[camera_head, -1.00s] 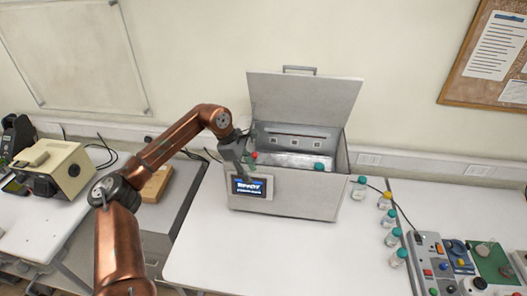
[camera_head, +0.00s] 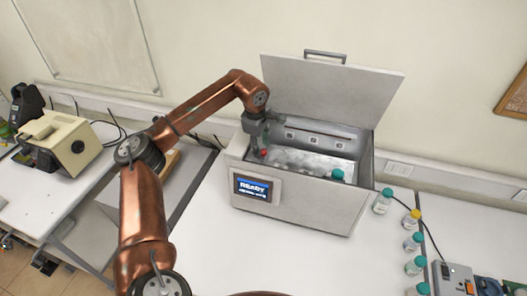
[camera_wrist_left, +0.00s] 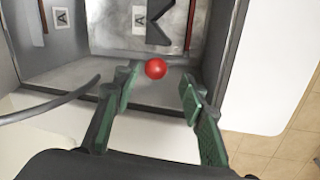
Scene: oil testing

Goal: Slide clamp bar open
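The grey test box (camera_head: 300,203) stands on the white table with its lid (camera_head: 330,90) raised and a lit READY screen on its front. A red ball knob (camera_head: 263,153) shows inside the box's left end; I take it for the clamp bar's handle. The bar itself I cannot make out clearly. My left gripper (camera_head: 257,143) is at that end, close to the knob. In the left wrist view, the green fingers of my left gripper (camera_wrist_left: 158,97) are apart, and the red knob (camera_wrist_left: 155,68) shows between their tips, not gripped. My right gripper is out of view.
A bottle with a teal cap (camera_head: 337,175) is at the box's right inside. Several capped bottles (camera_head: 412,241) stand in a row to the right. A beige device (camera_head: 64,142) is at far left. The table front (camera_head: 230,245) is clear.

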